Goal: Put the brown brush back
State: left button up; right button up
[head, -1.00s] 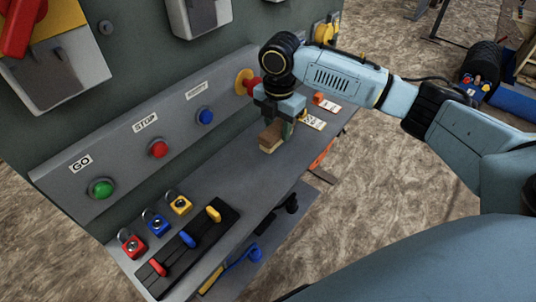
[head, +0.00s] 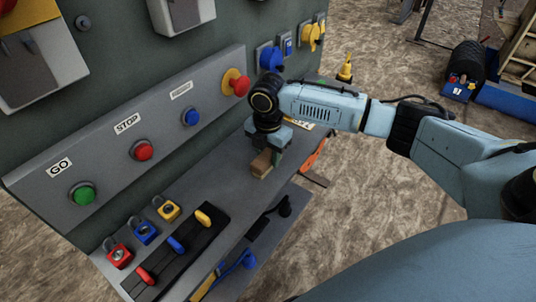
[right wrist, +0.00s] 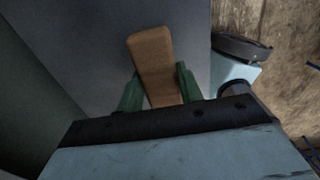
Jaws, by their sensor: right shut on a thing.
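The brown brush (head: 261,164) shows as a brown block at the jaws of my right gripper (head: 268,156), above or on the grey shelf of the panel. In the right wrist view the brush (right wrist: 152,60) stands out from between the two green fingers of my right gripper (right wrist: 158,90), which is shut on it. I cannot tell whether the brush touches the shelf (head: 215,172). My left gripper is not in view.
Red, blue and yellow padlocks (head: 145,232) and a black rack with coloured levers (head: 175,255) are at the shelf's near end. Green, red and blue buttons (head: 191,117) and a red emergency knob (head: 239,86) line the panel behind. A lower shelf (head: 255,240) holds tools.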

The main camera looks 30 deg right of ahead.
aim_at(268, 153)
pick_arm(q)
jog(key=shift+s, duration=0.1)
pick_arm(e)
jog(key=shift+f, duration=0.1)
jog(key=o, duration=0.9)
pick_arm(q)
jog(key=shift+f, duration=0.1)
pick_arm(e)
jog(key=shift+r, duration=0.45)
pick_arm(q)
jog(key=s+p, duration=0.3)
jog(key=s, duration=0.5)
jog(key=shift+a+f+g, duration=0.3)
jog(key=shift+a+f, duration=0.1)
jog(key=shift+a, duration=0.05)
pick_arm(e)
notch_tip(268, 153, up, 11)
jog(key=shift+r, duration=0.2)
jog(key=shift+a+f, duration=0.1)
